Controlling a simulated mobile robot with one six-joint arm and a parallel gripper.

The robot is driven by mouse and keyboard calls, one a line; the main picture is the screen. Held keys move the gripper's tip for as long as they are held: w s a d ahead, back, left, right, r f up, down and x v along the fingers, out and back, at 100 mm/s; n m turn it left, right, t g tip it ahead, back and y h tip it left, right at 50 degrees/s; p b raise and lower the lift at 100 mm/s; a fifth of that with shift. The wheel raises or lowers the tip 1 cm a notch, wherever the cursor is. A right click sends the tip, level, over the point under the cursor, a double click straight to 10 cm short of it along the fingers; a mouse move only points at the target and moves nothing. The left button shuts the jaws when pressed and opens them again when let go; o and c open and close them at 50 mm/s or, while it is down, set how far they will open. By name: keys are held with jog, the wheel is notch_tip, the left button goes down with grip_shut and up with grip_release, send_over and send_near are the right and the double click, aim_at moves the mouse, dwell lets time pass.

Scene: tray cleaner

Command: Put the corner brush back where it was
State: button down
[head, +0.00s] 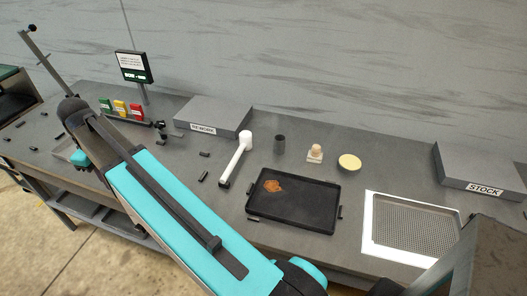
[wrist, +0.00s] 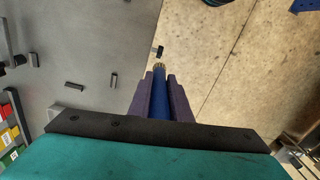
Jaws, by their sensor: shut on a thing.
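The corner brush (wrist: 158,92) has a blue handle and a small pale bristled tip in the wrist view. My gripper (wrist: 158,80) is shut on its handle, with a purple jaw on each side. The tip points away from the wrist, near the table edge where table and floor meet in the picture. I cannot tell its height above the table. In the head view my gripper end shows only as a teal part (head: 80,158) beyond my arm at the left of the table; the brush cannot be made out there.
Small black blocks (wrist: 75,86) lie on the grey table. Green, yellow and red boxes (head: 120,108) stand near a sign (head: 134,66).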

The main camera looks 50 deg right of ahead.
jog(key=s+d+r+m+b, duration=0.1)
jog(key=s+d+m, duration=0.2)
jog(key=d, duration=1.3)
jog(key=s+d+r+m, duration=0.2)
jog(key=s+d, duration=0.1)
jog(key=d, duration=1.2)
jog(key=s+d+r+m+b, duration=0.1)
jog(key=s+d+m, duration=0.4)
jog(key=s+d, duration=1.5)
jog(key=d+r, duration=0.1)
jog(key=d, duration=0.3)
jog(key=shift+s+d+r+m, duration=0.15)
jog(key=shift+s+r+m, duration=0.05)
jog(key=shift+m, duration=0.1)
jog(key=shift+f, duration=0.1)
notch_tip(320, 180, down, 6)
jog(key=p, duration=0.1)
